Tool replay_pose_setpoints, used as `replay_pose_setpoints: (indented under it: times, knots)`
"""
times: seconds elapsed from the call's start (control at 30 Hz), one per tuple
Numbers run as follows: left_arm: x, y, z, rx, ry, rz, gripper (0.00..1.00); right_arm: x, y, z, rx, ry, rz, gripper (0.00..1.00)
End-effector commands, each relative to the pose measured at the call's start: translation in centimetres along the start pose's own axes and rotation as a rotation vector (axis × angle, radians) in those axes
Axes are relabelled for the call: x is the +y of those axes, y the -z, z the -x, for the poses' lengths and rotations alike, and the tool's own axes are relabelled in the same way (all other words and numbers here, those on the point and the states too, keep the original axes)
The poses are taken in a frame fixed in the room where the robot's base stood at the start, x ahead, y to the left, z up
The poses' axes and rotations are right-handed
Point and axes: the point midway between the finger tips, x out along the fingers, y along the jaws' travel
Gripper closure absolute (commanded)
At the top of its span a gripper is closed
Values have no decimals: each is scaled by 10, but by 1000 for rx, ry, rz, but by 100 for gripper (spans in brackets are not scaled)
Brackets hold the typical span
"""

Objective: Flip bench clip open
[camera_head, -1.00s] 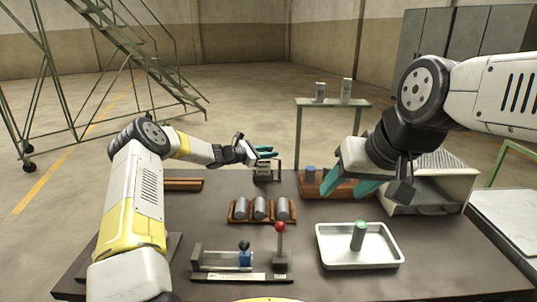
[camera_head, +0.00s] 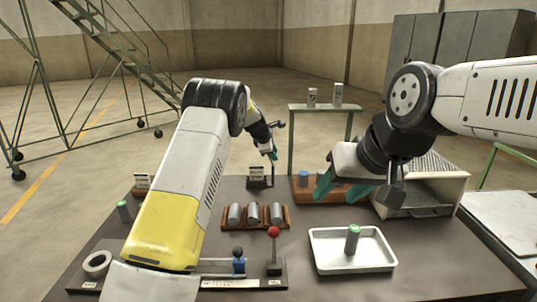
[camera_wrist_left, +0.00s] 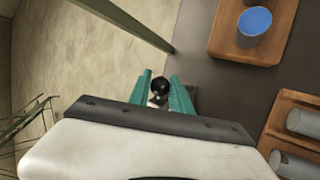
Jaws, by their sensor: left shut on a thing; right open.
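The bench clip (camera_head: 260,178) is a small dark fixture with a pale label at the back middle of the bench. In the left wrist view its black ball knob (camera_wrist_left: 160,86) lies between the teal fingers. My left gripper (camera_head: 271,153) is at the clip, shut on this knob. The wrist and fingers partly hide the clip, so its lever angle is hard to tell. My right gripper (camera_head: 343,190) is open and empty, above the bench to the right of the clip.
A wooden block (camera_head: 320,191) with a blue-topped cylinder stands right of the clip. A rack (camera_head: 257,228) of three grey cylinders is in front. A white tray (camera_head: 322,262) holds a green-topped cylinder. A red-knobbed lever (camera_head: 274,250) stands at the front; a metal box (camera_head: 430,185) is at right.

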Motion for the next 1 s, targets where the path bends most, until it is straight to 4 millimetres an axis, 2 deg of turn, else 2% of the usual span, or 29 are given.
replay_pose_setpoints:
  times: [0.03,0.13,0.5,1.0]
  knots:
    - [1,-7,-1,34,2,-33,100,0,0,0,0,0,0,47]
    - [1,-12,-3,108,16,-83,100,0,0,0,0,0,0,47]
    - [-2,-20,-11,318,57,-221,100,0,0,0,0,0,0,47]
    - [-4,-23,-15,403,75,-276,100,0,0,0,0,0,0,47]
